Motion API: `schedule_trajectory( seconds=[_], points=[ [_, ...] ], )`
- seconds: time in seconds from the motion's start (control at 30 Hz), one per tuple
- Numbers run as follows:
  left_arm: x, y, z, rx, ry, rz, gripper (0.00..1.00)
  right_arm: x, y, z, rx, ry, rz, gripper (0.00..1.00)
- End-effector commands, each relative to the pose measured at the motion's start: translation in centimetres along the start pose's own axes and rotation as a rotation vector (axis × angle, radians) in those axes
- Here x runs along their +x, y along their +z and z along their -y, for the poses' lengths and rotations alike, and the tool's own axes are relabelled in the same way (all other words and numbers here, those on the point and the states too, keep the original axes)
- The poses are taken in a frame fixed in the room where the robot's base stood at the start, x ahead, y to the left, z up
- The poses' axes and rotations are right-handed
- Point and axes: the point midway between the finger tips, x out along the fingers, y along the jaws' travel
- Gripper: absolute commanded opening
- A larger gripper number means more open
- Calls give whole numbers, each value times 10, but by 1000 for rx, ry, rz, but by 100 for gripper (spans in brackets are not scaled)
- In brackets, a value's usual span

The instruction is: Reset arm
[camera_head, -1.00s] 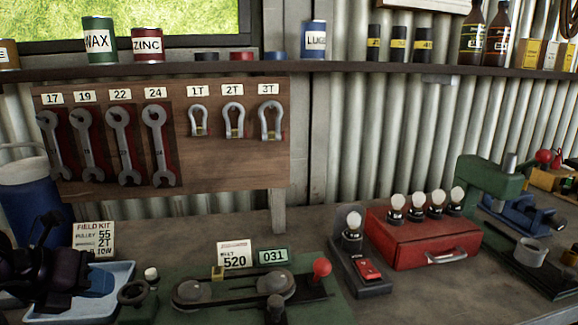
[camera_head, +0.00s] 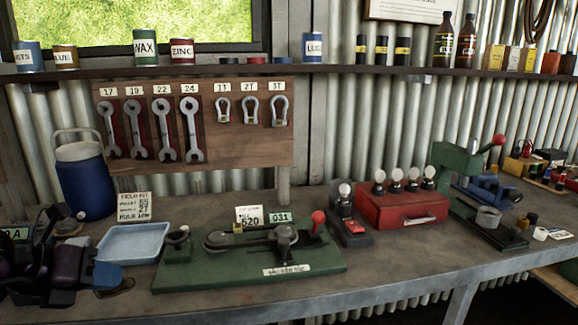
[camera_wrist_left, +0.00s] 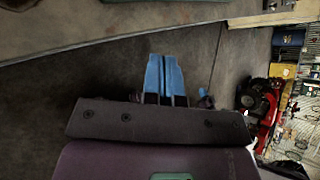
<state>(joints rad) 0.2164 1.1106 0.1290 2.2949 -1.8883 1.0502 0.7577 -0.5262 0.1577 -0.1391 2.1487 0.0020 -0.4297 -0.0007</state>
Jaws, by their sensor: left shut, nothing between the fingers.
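My left gripper (camera_head: 107,275) is at the lower left of the head view, dark purple with blue fingers. It is just in front of the light-blue tray (camera_head: 128,256), apart from or barely overlapping it in the picture. In the left wrist view the blue fingers (camera_wrist_left: 164,75) are together with nothing between them, over the grey floor (camera_wrist_left: 75,85). The bench edge crosses the top of that view. My right gripper does not show.
The workbench (camera_head: 390,265) carries a green pulley board (camera_head: 200,280), a red lamp box (camera_head: 400,208), a green press (camera_head: 450,180) and a blue jug (camera_head: 85,185). A wrench board (camera_head: 250,148) stands behind. A red vehicle (camera_wrist_left: 270,115) stands on the floor.

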Motion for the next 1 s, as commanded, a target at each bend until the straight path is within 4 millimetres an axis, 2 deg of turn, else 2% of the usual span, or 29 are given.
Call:
schedule_trajectory(
  seconds=[0.17, 0.3, 0.4, 0.53, 0.67, 0.77, 0.87, 0.97, 1.0],
  points=[
    [-1, 9, 31, 7, -227, 49, 0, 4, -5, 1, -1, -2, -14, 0],
    [-4, 17, 55, -67, -439, 112, 0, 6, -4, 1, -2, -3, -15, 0],
    [-7, 24, 63, -181, -590, 179, 0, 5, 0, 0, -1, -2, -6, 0],
    [-8, 30, 58, -393, -743, 284, 0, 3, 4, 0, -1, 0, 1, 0],
    [-4, 29, 33, -664, -830, 397, 0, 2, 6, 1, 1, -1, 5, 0],
    [5, 20, 3, -902, -849, 484, 0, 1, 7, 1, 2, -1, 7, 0],
    [19, -1, -32, -1160, -824, 562, 0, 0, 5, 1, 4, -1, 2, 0],
    [38, -38, -69, -1440, -757, 622, 0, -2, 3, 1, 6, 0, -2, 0],
    [46, -58, -82, -1554, -721, 638, 0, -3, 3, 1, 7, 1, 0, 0]
  ],
)
